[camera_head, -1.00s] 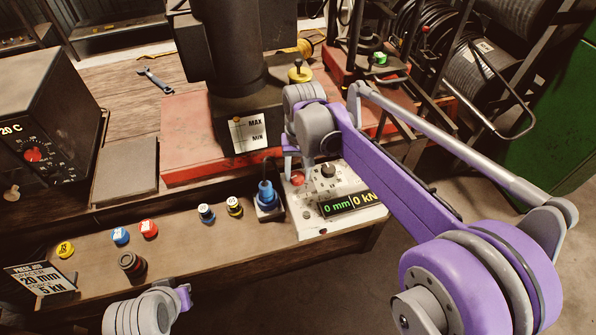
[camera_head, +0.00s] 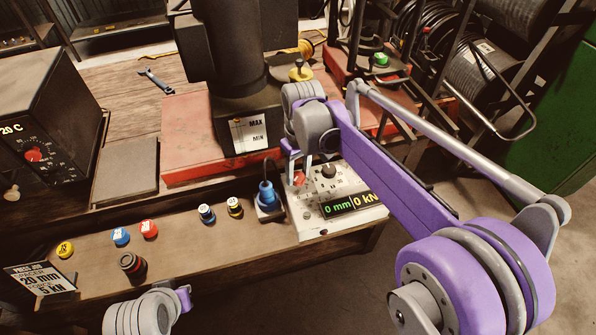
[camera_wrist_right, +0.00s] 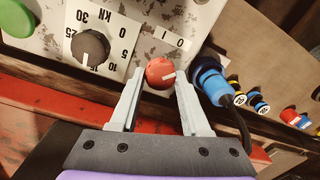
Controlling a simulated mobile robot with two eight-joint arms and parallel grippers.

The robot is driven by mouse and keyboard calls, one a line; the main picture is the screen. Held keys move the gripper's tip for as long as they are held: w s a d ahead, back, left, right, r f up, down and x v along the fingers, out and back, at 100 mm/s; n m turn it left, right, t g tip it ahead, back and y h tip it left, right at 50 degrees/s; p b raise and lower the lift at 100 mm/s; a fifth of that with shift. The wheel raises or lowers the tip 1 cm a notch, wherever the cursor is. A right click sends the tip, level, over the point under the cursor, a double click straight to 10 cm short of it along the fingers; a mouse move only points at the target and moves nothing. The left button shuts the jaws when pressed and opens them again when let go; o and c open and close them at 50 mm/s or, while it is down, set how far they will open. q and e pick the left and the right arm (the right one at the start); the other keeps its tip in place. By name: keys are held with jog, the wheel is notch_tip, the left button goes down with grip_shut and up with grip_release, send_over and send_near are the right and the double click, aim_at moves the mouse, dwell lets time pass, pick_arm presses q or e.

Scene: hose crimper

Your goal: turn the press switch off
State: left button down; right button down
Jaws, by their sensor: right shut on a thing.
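The press switch is a round red knob (camera_wrist_right: 160,72) with a white line, on the worn white control panel (camera_wrist_right: 140,14). The marks 0 and 1 are printed beside it. The white line points to the right in the right wrist view. My right gripper (camera_wrist_right: 158,84) has one finger on each side of the knob and is shut on it. In the head view the knob (camera_head: 299,179) shows between the fingertips of my right gripper (camera_head: 299,177). Only a grey and purple part of my left arm shows at the bottom left; its fingers are not visible.
A blue plug with a cable (camera_wrist_right: 210,82) stands close beside the right finger. A black dial (camera_wrist_right: 90,46) and a green button (camera_wrist_right: 17,18) are on the panel. The lit display (camera_head: 350,204) reads 0 mm and 0 kN. The red press base (camera_head: 190,165) lies behind.

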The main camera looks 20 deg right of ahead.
aim_at(300, 174)
dwell(0.3)
jog(key=shift+c, duration=1.9)
grip_release()
notch_tip(300, 174, up, 11)
jog(key=shift+d+p, duration=0.25)
jog(key=shift+p, duration=0.1)
jog(key=shift+w+f, duration=0.1)
jog(key=s+d+f+t, duration=0.1)
jog(key=s+f, duration=0.1)
jog(key=s, duration=0.2)
jog(key=s+f+m+t, duration=0.1)
jog(key=s+f, duration=0.1)
jog(key=s, duration=0.2)
jog(key=s+d+f+m+t, duration=0.1)
jog(key=s+f, duration=0.1)
jog(key=s, duration=0.2)
jog(key=shift+d+f, duration=0.2)
jog(key=shift+d, duration=0.15)
jog(key=s+d+f+m+t, duration=0.1)
jog(key=s+f+m+t, duration=0.1)
jog(key=s+f, duration=0.6)
jog(key=shift+s+d+f+t+h, duration=0.2)
jog(key=shift+s+f+t+h, duration=0.05)
jog(key=shift+s+t+h, duration=0.1)
